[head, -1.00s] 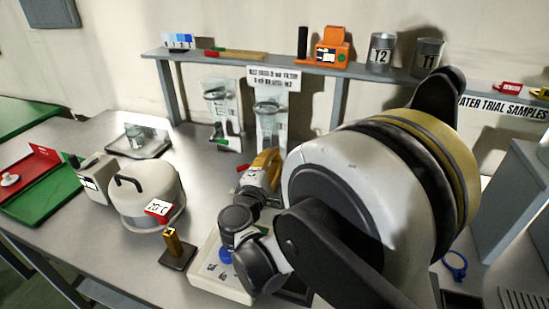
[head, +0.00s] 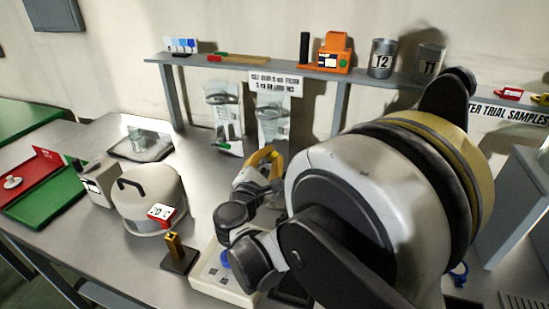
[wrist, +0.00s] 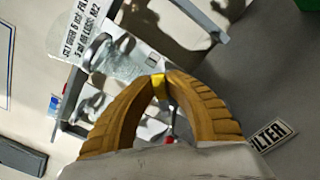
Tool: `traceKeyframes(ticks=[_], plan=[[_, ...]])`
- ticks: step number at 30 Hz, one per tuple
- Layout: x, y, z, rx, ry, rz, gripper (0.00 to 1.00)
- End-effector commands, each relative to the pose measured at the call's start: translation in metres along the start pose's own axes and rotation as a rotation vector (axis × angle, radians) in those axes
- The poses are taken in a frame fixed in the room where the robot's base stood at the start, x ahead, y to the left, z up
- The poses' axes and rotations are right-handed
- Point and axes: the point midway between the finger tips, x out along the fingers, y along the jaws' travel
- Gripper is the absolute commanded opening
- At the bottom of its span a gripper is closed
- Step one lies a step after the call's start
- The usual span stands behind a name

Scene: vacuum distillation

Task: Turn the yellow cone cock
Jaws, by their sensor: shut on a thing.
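The yellow cone cock (wrist: 159,86) shows as a small yellow piece between my fingertips in the wrist view. My gripper (wrist: 162,76) has ribbed orange-yellow fingers that meet at the tips and are shut on it. In the head view my gripper (head: 270,152) is in front of the right-hand glass apparatus (head: 272,118), under the shelf sign. The cock itself cannot be made out there, being hidden by the fingers and arm. A small red part (wrist: 168,140) shows between the finger bases in the wrist view.
A second glass apparatus (head: 223,115) with a green handle stands to the left. The shelf (head: 260,70) carries an orange device (head: 332,52) and metal cans.

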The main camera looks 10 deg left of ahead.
Motion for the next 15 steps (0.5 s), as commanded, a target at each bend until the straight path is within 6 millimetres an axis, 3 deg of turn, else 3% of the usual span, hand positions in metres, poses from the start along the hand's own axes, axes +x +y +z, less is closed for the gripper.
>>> traceKeyframes(ticks=[15], plan=[[0.0,0.019,-0.005,-0.46,0.0,0.002,0.0]])
